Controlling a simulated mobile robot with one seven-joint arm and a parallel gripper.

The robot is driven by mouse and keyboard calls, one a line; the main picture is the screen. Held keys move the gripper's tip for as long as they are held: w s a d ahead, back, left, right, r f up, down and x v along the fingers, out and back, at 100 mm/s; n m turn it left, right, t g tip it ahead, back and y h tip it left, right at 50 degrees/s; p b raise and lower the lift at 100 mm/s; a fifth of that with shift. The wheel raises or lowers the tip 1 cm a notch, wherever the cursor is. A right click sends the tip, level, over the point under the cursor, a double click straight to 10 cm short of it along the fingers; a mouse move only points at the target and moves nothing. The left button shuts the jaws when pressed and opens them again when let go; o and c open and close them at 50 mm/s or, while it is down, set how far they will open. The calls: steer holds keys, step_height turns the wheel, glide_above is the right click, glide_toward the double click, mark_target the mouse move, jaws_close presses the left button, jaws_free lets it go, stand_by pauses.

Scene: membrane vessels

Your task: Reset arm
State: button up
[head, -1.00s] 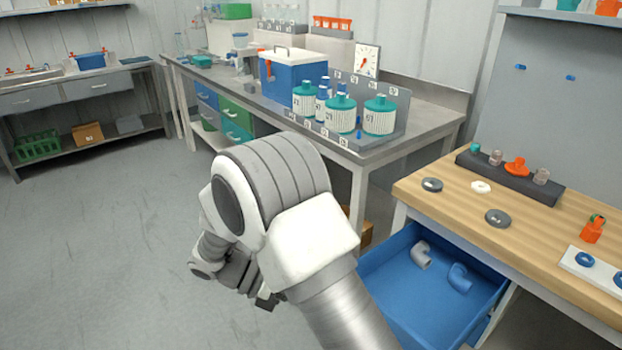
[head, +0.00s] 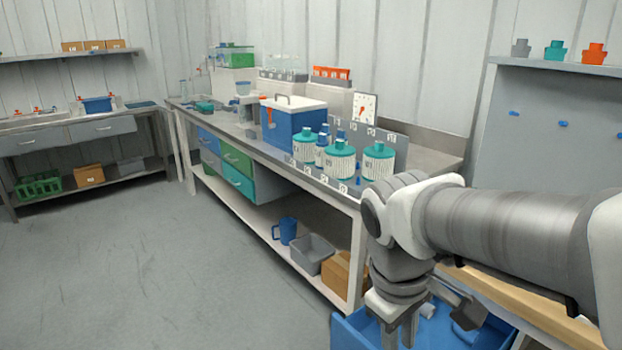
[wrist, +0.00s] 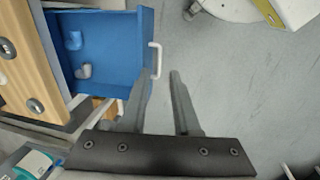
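My arm stretches across the right side of the head view, its wrist bent down over the open blue drawer (head: 350,332). My gripper (wrist: 161,76) shows in the wrist view with its two grey fingers apart and nothing between them. In that view the blue drawer (wrist: 118,40) lies left of the fingers, its white handle (wrist: 155,60) close to the left fingertip. Inside the drawer are a blue elbow fitting (wrist: 73,40) and a paler elbow fitting (wrist: 84,71). In the head view my arm hides much of the drawer and the wooden bench.
A long grey bench carries white vessels with teal caps (head: 340,160) and a blue cooler box (head: 292,120). Its lower shelf holds a blue jug (head: 285,231), a grey bin (head: 312,254) and a cardboard box (head: 340,274). The floor (head: 170,270) at left is clear.

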steer(key=s+d+r+m+t+y+p, duration=0.1)
steer(key=s+r+m+t+p, duration=0.1)
steer(key=r+p, duration=0.6)
steer(key=s+d+r+m+t+p, duration=0.1)
steer(key=r+m+p, duration=0.4)
steer(key=r, duration=0.6)
steer(key=t+p, duration=0.1)
steer(key=p, duration=0.1)
steer(key=shift+s+t+y+p, duration=0.3)
steer(key=shift+s+y+p, duration=0.05)
steer(key=shift+s+y, duration=0.05)
steer(key=shift+d, duration=0.15)
stand_by(0.4)
